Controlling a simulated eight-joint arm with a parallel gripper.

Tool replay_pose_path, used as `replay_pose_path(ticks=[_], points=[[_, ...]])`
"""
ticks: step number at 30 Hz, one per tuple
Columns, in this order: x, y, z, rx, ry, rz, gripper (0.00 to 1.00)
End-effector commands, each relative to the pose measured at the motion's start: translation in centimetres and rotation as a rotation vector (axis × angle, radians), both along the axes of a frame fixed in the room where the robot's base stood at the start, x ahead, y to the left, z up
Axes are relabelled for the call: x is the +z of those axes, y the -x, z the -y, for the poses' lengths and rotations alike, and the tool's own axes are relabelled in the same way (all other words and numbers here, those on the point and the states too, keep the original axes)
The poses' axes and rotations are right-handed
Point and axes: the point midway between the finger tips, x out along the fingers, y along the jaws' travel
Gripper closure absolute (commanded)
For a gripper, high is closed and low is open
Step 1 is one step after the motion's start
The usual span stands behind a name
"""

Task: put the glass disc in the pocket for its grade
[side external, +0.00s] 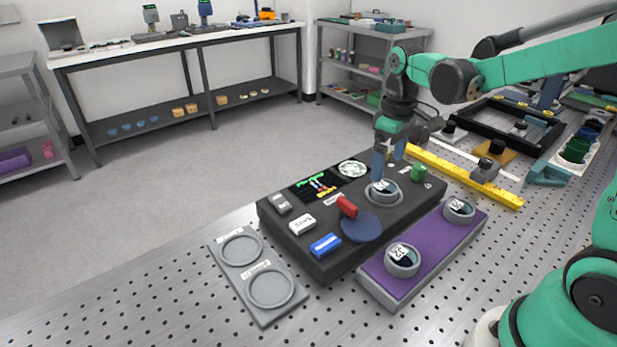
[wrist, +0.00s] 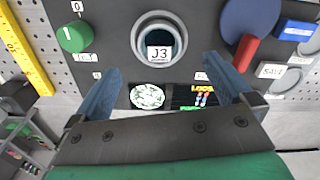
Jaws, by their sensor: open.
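A glass disc (wrist: 160,50) with a label reading "J3" sits in a round grey seat (wrist: 148,24) on the black instrument. In the side external view the seat (side external: 384,198) is right under my gripper (side external: 381,177). In the wrist view my gripper (wrist: 163,66) is open, its two blue fingers wide apart with nothing between them. It seems to be above the disc; contact cannot be told. A grey plate (side external: 253,273) with two round pockets, both empty, lies left of the instrument. Its labels are too small to read.
The black instrument (side external: 299,255) carries a red lever (side external: 347,206), a green knob (side external: 418,172), buttons, a round fringe display (side external: 353,169) and a graph screen. A purple tray (side external: 430,254) holds two more labelled discs in rings. A yellow bar (side external: 470,178) lies behind.

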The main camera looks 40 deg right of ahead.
Motion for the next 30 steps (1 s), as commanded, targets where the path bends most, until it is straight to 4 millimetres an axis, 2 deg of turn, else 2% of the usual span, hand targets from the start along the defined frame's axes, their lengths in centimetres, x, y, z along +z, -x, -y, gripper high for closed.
replay_pose_path(ticks=[13,24,30], points=[[-4.8,0.0,0.0,0.000,0.001,0.000,0.00],[-5.4,0.0,0.0,0.000,0.001,0.001,0.00],[-5.4,0.0,0.0,-0.001,0.001,0.001,0.57]])
